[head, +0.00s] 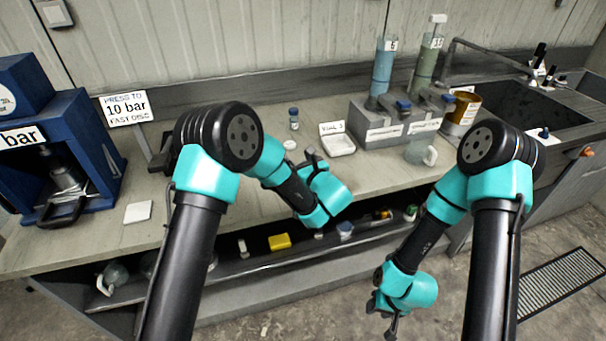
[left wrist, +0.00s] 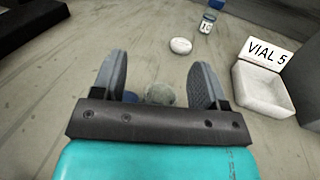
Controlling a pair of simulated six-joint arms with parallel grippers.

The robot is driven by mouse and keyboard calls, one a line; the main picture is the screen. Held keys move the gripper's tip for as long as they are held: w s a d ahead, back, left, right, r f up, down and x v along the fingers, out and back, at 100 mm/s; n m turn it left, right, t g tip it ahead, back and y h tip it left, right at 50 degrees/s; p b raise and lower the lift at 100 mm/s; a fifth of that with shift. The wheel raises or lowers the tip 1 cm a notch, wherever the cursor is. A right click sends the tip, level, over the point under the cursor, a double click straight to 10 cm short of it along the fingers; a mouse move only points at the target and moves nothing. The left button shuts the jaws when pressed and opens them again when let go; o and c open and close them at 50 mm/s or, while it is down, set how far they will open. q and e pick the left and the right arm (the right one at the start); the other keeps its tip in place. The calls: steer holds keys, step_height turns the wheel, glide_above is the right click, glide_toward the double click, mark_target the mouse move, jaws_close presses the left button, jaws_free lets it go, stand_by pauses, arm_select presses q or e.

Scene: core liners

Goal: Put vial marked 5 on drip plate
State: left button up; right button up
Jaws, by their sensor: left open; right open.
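The drip plate, a shallow white square dish (head: 341,147), stands on the bench with a "VIAL 5" sign (head: 332,128) at its back edge; the dish (left wrist: 262,92) and sign (left wrist: 266,52) are at the right in the left wrist view. A blue-capped vial (head: 294,119) stands behind a white disc; its label in the left wrist view (left wrist: 207,22) seems to read 10. My left gripper (head: 312,158) is open, low over the bench, left of the dish. A rounded grey-green thing (left wrist: 160,94) and something blue (left wrist: 130,97) show between its fingers, partly hidden; no number is visible. My right gripper (head: 383,308) hangs open and empty before the bench.
The white disc (head: 290,145) lies between vial and left gripper. A grey block (head: 372,132) with tall cylinders stands right of the dish, a glass jug (head: 418,152) before it. A blue press (head: 62,150) is at the left. The sink is far right.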

arm_select(q)
steer(key=shift+c, duration=0.4)
steer(key=c, duration=1)
steer(key=shift+r, duration=0.1)
steer(key=shift+r, duration=0.65)
steer(key=s+r, duration=0.1)
steer(key=s, duration=0.4)
steer(key=s+r, duration=0.1)
steer(key=s, duration=0.4)
steer(key=s+r, duration=0.1)
steer(key=s, duration=0.5)
steer(key=shift+d+r, duration=0.1)
steer(key=shift+r, duration=0.15)
